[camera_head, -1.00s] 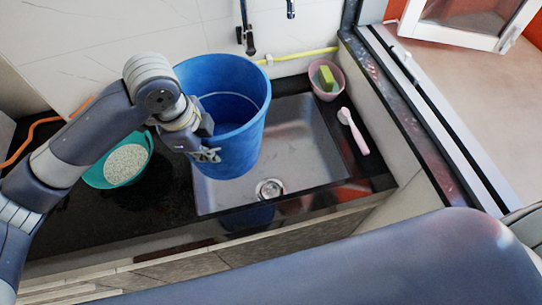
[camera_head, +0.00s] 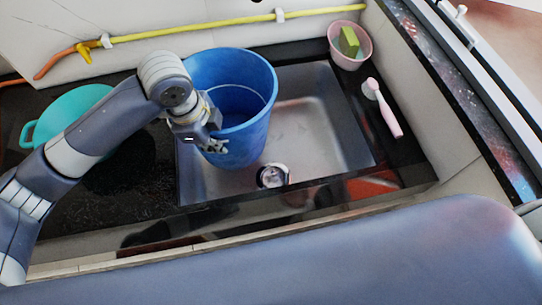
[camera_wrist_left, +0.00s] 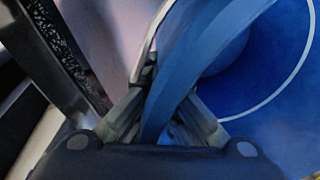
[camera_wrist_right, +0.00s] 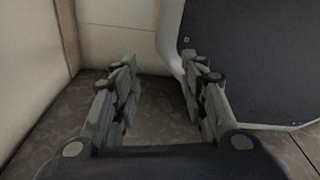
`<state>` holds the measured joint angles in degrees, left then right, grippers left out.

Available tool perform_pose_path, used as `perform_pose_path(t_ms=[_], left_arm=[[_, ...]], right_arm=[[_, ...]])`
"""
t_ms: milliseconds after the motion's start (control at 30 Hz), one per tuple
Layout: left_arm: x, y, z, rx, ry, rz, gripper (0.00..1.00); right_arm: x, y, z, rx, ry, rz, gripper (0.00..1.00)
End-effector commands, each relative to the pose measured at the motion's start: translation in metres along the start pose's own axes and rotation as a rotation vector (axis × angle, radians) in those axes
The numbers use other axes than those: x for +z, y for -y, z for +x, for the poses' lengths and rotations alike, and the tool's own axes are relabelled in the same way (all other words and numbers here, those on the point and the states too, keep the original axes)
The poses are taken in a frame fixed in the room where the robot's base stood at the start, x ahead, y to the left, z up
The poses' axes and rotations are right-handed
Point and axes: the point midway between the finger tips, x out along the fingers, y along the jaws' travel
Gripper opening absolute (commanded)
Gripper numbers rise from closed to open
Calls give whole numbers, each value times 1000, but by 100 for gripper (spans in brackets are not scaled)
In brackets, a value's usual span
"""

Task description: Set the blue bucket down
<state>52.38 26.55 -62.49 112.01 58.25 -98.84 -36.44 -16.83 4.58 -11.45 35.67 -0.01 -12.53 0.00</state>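The blue bucket (camera_head: 248,138) is upright inside the outline of the metal sink (camera_head: 325,125), toward its left side and behind the drain. I cannot tell whether its base touches the sink floor. My left gripper (camera_head: 212,143) is at the bucket's front left side. In the left wrist view its fingers (camera_wrist_left: 172,110) close on the bucket's wall (camera_wrist_left: 185,70), one on each side. The bucket's inside looks empty, with a pale ring line. My right gripper (camera_wrist_right: 158,90) shows only in the right wrist view, with fingers apart and nothing between them.
A teal pot (camera_head: 75,110) stands on the dark counter to the left, partly behind my left arm. A pink bowl with a green-yellow sponge (camera_head: 349,41) and a pink brush (camera_head: 385,110) lie to the right. A yellow pipe (camera_head: 190,29) runs along the wall.

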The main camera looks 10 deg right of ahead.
Motion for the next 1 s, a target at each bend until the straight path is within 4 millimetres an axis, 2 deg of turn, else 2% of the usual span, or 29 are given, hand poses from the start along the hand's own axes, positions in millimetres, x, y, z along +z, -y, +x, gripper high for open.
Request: perform_pose_path(t_ms=[33, 167, 300, 533, 800, 1000], left_arm=[[0, 0, 8, -4, -2, 1, 0], [0, -2, 19, -2, -2, 0, 0], [3, -6, 42, 1, -1, -1, 0], [6, -8, 66, -1, -1, 0, 0], [8, -13, 104, -3, -2, 0, 0], [9, -13, 109, -5, -2, 2, 0]], right_arm=[[-4, 0, 8, 1, -9, 0, 40], [-6, 0, 10, 1, -13, 0, 40], [-1, 0, 10, 0, -3, 0, 40], [14, 3, 10, -3, 19, 0, 40], [14, 3, 11, -3, 18, 0, 40], [8, 2, 11, -2, 11, 0, 40]])
